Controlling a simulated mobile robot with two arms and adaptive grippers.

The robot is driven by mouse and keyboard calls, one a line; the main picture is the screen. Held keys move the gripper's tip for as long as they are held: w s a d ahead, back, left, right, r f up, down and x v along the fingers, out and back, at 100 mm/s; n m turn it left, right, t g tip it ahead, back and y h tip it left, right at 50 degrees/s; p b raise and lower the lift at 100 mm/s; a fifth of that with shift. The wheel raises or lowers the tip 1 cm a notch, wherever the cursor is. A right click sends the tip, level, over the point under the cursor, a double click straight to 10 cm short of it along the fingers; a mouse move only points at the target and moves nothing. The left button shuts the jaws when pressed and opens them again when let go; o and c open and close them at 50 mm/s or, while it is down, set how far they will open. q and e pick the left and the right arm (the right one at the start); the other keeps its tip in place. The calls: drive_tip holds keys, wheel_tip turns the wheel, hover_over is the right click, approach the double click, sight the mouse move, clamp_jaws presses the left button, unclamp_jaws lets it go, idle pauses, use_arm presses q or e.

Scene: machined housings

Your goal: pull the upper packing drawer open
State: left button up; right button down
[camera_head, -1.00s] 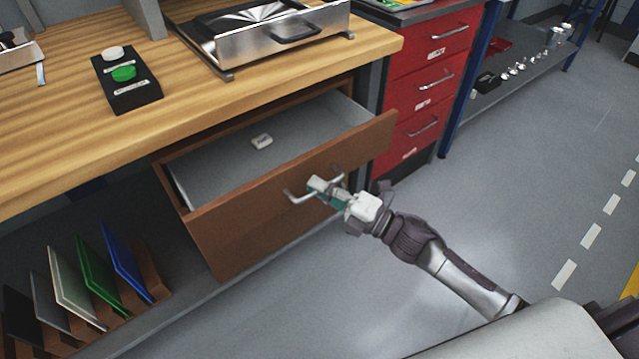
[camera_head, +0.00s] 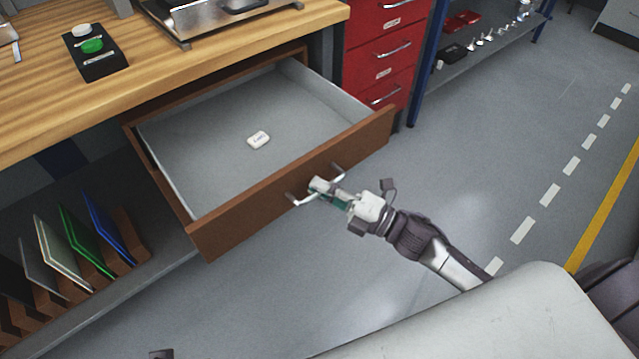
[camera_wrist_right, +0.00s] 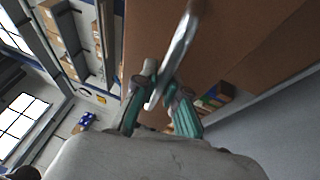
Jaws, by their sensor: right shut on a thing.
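The upper packing drawer (camera_head: 290,187) is a brown wooden-fronted drawer under the workbench. It stands well out from the bench, and its grey inside shows. A small white labelled item (camera_head: 258,139) lies on the drawer floor. My right gripper (camera_head: 321,189) is shut on the metal bar handle (camera_head: 297,199) on the drawer front. In the right wrist view the handle (camera_wrist_right: 180,45) runs between the green-padded fingers of the gripper (camera_wrist_right: 160,95). A small dark part at the bottom edge of the head view may be my left gripper (camera_head: 161,354); its fingers are not clear.
The wooden bench top (camera_head: 200,85) carries a black box with a green button (camera_head: 93,47) and a metal tray unit (camera_head: 225,18). A red drawer cabinet (camera_head: 385,50) stands right of the drawer. Coloured panels (camera_head: 75,240) stand in a rack at lower left. Grey floor lies open to the right.

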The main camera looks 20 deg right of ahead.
drive_tip(key=c, duration=1.2)
unclamp_jaws()
drive_tip(key=v, duration=1.2)
